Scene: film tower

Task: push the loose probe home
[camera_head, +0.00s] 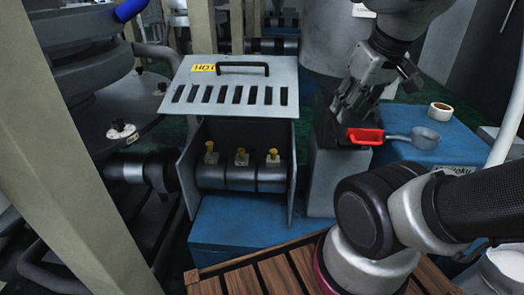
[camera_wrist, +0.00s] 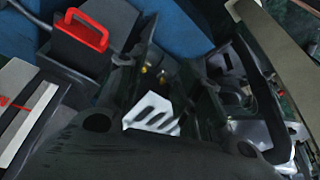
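Three yellow-topped probes, left (camera_head: 210,147), middle (camera_head: 241,153) and right (camera_head: 273,154), stand in pale blocks on a dark cylinder inside an open-fronted grey housing (camera_head: 187,178). The left top looks slightly higher; I cannot tell surely which is loose. The slotted lid (camera_head: 232,88) is tilted up above them. My gripper (camera_head: 345,110) is to the right of the housing, above a grey block, apart from the probes. In the wrist view its dark fingers (camera_wrist: 163,90) stand apart, with nothing seen between them. Small yellow tops (camera_wrist: 147,71) show beyond, partly hidden.
A pale post (camera_head: 85,150) stands left. Slatted wood (camera_head: 262,274) lies in front.

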